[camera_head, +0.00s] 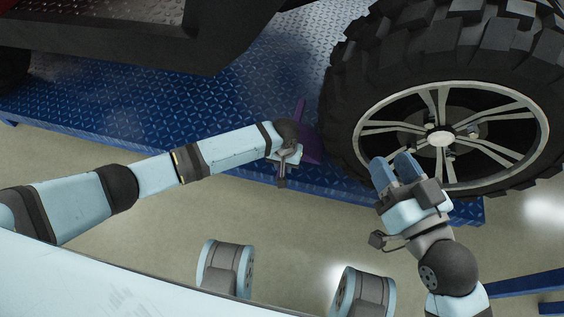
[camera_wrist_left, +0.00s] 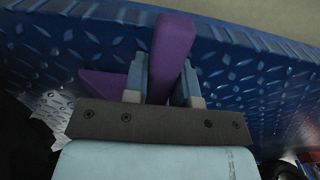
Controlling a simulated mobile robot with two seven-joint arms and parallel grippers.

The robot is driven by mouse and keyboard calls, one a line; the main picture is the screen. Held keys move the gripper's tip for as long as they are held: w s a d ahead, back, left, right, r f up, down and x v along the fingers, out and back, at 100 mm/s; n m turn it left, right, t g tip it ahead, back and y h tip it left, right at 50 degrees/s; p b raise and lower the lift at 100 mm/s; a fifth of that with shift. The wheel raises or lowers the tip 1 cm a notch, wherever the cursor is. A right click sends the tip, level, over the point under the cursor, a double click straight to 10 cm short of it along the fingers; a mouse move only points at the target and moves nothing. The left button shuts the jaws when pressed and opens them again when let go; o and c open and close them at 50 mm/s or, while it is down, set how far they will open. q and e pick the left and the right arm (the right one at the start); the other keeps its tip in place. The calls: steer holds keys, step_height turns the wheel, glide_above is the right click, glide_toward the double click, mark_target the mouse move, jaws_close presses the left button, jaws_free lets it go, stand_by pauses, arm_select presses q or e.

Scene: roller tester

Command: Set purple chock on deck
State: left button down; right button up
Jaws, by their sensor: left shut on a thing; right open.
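The purple chock (camera_head: 311,146) is at the left side of the big black tyre (camera_head: 345,110), over the blue diamond-plate deck (camera_head: 180,110). In the left wrist view the chock (camera_wrist_left: 172,48) stands between the fingers of my left gripper (camera_wrist_left: 165,80), which is shut on it. In the head view my left gripper (camera_head: 288,160) partly hides the chock. I cannot tell whether the chock's underside touches the deck (camera_wrist_left: 75,45). My right gripper (camera_head: 396,172) is open and empty, in front of the lower part of the wheel.
The wheel's spoked rim (camera_head: 440,138) fills the right of the head view. A dark vehicle body (camera_head: 140,45) overhangs the deck at upper left. The deck's front edge (camera_head: 350,192) borders the pale floor (camera_head: 150,220). Bare deck lies left of the chock.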

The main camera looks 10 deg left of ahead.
arm_select(q)
steer(key=shift+d+r, duration=0.1)
steer(key=shift+d, duration=0.4)
steer(key=shift+f, duration=0.45)
steer(key=shift+c, duration=1)
jaws_free()
steer(key=shift+a, duration=0.1)
